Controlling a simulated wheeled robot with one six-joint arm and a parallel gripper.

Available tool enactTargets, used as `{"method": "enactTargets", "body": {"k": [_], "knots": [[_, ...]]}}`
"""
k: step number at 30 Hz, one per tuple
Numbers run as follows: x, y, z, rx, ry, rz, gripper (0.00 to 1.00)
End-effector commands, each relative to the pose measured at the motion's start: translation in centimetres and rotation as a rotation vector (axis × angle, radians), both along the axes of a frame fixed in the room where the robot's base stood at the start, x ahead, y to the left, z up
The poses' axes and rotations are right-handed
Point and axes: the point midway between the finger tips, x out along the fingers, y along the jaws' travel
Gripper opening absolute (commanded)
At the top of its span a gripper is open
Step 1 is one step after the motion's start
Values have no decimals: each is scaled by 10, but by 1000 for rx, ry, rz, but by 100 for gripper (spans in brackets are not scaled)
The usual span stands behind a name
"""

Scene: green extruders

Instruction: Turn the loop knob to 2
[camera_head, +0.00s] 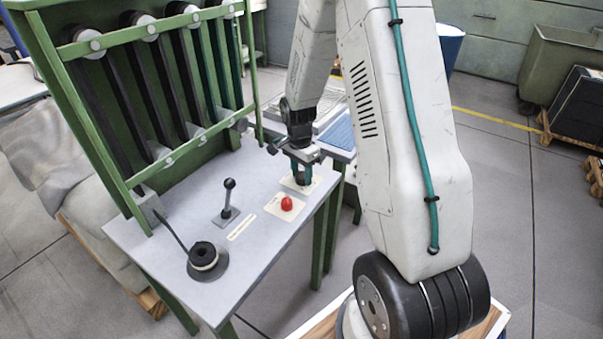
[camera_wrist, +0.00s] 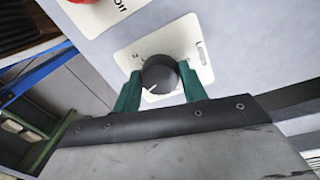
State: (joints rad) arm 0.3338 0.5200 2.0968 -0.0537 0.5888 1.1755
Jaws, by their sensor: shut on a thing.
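The loop knob (camera_wrist: 160,77) is a round dark knob with a white pointer mark, on a cream label plate (camera_wrist: 188,40) in the wrist view. The pointer aims to the lower left in that picture; the small printed figures are too small to read. My gripper (camera_wrist: 160,90) has its two green fingers on either side of the knob, shut on it.
A red button (camera_head: 286,203) on its own plate sits close beside the knob. A black-balled lever (camera_head: 228,200) and a round dark dial with a handle (camera_head: 204,257) stand farther left on the grey tabletop (camera_head: 150,248). A green frame (camera_head: 95,120) rises along the back.

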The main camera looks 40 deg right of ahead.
Motion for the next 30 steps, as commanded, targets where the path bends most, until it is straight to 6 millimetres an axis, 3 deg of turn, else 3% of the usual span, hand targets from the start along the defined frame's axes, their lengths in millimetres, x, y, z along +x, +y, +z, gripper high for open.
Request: {"method": "enactTargets", "body": {"k": [2, 3, 4, 5, 15, 25, 30], "knots": [[1, 0, 1, -1, -1, 0, 20], [1, 0, 1, -1, -1, 0, 53], [1, 0, 1, -1, -1, 0, 62], [1, 0, 1, -1, -1, 1, 64], [1, 0, 6, -1, -2, 1, 64], [5, 0, 59, -2, -4, 0, 64], [6, 0, 75, -1, -2, 1, 64]]}}
